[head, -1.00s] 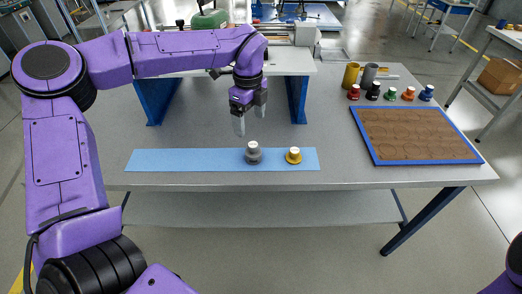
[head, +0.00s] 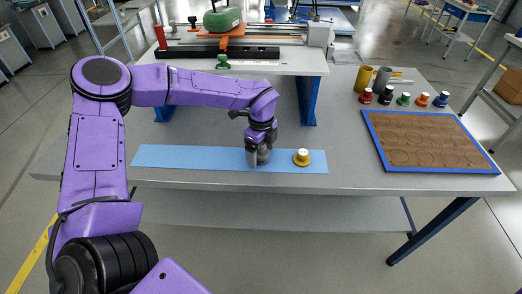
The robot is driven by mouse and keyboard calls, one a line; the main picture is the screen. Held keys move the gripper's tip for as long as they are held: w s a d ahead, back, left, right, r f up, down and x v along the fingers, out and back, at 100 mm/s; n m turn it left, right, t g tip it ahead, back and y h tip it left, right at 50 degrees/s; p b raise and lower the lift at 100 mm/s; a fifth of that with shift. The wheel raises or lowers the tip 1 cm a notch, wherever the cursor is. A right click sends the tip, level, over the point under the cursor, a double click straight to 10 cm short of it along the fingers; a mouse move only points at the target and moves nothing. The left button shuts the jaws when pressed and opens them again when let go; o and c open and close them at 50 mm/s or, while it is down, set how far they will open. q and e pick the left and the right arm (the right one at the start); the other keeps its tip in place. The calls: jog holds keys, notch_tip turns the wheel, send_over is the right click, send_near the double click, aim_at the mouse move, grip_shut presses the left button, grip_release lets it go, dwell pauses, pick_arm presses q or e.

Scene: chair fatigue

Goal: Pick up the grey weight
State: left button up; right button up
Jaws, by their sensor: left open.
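The grey weight (head: 263,156) stands on the light blue strip (head: 190,156) near the table's front edge. My left gripper (head: 259,159) points down over it, with its fingers lowered around the weight's sides. The fingers are open, and they hide most of the weight. Whether they touch it I cannot tell. A yellow weight (head: 302,157) with a white top stands on the same strip just right of the gripper. My right gripper is not in view.
A brown board with a blue rim (head: 379,150) lies at the right. Several small coloured weights (head: 404,99) stand behind it, with a yellow cup (head: 364,78) and a grey cup (head: 382,79). A raised bench with equipment (head: 230,62) stands at the back. The grey tabletop (head: 340,130) between is clear.

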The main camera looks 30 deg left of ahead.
pick_arm(q)
grip_shut()
jog(key=shift+r, duration=0.1)
